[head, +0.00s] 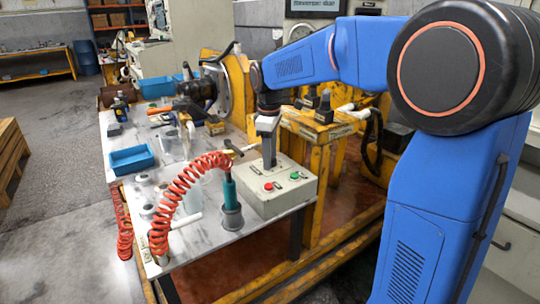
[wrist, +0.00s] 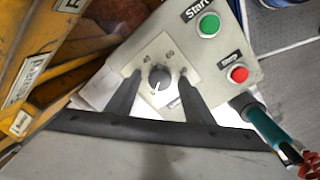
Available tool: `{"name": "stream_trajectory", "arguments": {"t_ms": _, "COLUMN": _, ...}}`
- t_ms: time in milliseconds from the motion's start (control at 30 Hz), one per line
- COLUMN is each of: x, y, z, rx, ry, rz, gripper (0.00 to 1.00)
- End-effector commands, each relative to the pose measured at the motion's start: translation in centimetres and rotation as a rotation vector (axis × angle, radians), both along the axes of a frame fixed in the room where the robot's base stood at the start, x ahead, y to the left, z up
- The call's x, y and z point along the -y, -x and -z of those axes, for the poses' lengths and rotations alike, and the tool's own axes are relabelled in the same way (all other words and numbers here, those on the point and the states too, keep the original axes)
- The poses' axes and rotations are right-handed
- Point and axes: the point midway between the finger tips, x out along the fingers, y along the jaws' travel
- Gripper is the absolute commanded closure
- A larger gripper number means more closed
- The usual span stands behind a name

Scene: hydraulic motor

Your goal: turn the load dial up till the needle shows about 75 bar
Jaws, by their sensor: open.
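The load dial (wrist: 159,74) is a dark round knob on a pale square plate with small printed marks. It is on the grey control box (head: 285,196), and its white pointer line points toward the lower left in the wrist view. My gripper (wrist: 159,81) is open, with one finger on each side of the knob. I cannot tell whether the fingers touch it. In the head view my gripper (head: 269,165) points down at the box and hides the dial.
The box has a green Start button (wrist: 208,25) and a red button (wrist: 238,74) near the dial. A teal tool (head: 229,190) with a coiled red hose (head: 182,190) stands in front of the box. A blue tray (head: 131,159) lies left on the bench.

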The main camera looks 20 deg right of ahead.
Motion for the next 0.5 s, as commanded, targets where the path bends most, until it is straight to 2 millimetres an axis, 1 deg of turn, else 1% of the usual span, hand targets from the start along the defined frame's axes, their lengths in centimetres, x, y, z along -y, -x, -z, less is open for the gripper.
{"name": "stream_trajectory", "arguments": {"t_ms": 67, "x": 0.00, "y": 0.00, "z": -0.01, "rx": 0.000, "ry": 0.000, "rz": 0.000, "gripper": 0.53}}
{"name": "stream_trajectory", "arguments": {"t_ms": 100, "x": 0.00, "y": 0.00, "z": -0.01, "rx": 0.000, "ry": 0.000, "rz": 0.000, "gripper": 0.57}}
{"name": "stream_trajectory", "arguments": {"t_ms": 167, "x": 0.00, "y": 0.00, "z": -0.01, "rx": 0.000, "ry": 0.000, "rz": 0.000, "gripper": 0.72}}
{"name": "stream_trajectory", "arguments": {"t_ms": 200, "x": 0.00, "y": 0.00, "z": -0.02, "rx": 0.000, "ry": 0.000, "rz": 0.000, "gripper": 0.81}}
{"name": "stream_trajectory", "arguments": {"t_ms": 267, "x": 0.00, "y": 0.00, "z": -0.02, "rx": 0.000, "ry": 0.000, "rz": 0.000, "gripper": 0.94}}
{"name": "stream_trajectory", "arguments": {"t_ms": 500, "x": 0.01, "y": -0.02, "z": -0.03, "rx": 0.000, "ry": 0.000, "rz": 0.011, "gripper": 0.94}}
